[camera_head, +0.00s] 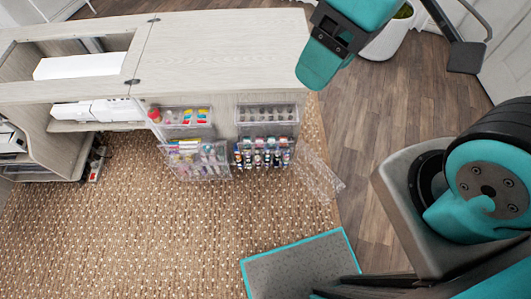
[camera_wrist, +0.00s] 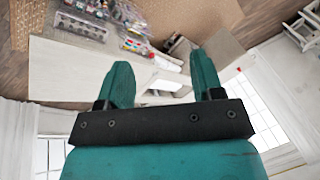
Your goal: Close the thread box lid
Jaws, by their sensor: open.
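The thread box (camera_head: 264,156) is a clear box with several colourful spools, low on the pale cabinet's front in the head view. A clear panel (camera_head: 320,176), seemingly its lid, sticks out to the right at a slant, swung open. In the wrist view, small clear boxes with spools (camera_wrist: 96,6) show at the top left; the lid cannot be made out there. My gripper (camera_wrist: 163,76) has two teal fingers spread wide with nothing between them. In the head view, a teal finger (camera_head: 318,64) shows above and right of the box, apart from it.
Other clear boxes hang beside the thread box: one of pale spools (camera_head: 268,114) above, others of coloured items (camera_head: 198,160) to the left. The cabinet top (camera_head: 220,50) is bare. A white planter (camera_head: 390,38) stands at the back right.

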